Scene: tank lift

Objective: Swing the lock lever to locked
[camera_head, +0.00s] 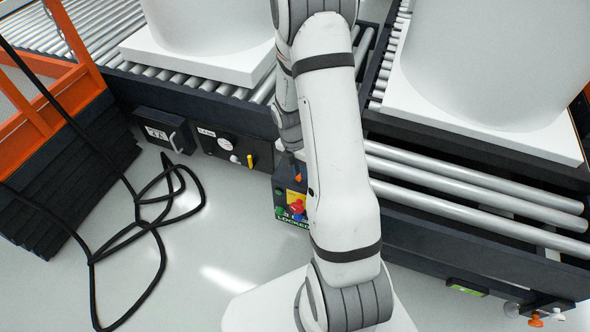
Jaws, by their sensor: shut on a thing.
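A small dark control box (283,217) on the front of the conveyor frame carries a red knob (297,207), a green part, a blue part and the word LOCKED at its bottom. The orange lock lever (298,178) shows as a short piece above the red knob. My gripper (294,160) comes down from above to the top of this lever and is shut on it. Its fingers are small and mostly hidden by my wrist and white arm link. My arm also covers the right part of the box, so the lever's full angle cannot be told.
Left of the box are a panel with a yellow handle (250,161) and a box with a grey handle (165,133). White tanks stand on roller conveyors behind. A black cable (150,228) lies looped on the floor near an orange frame (62,90).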

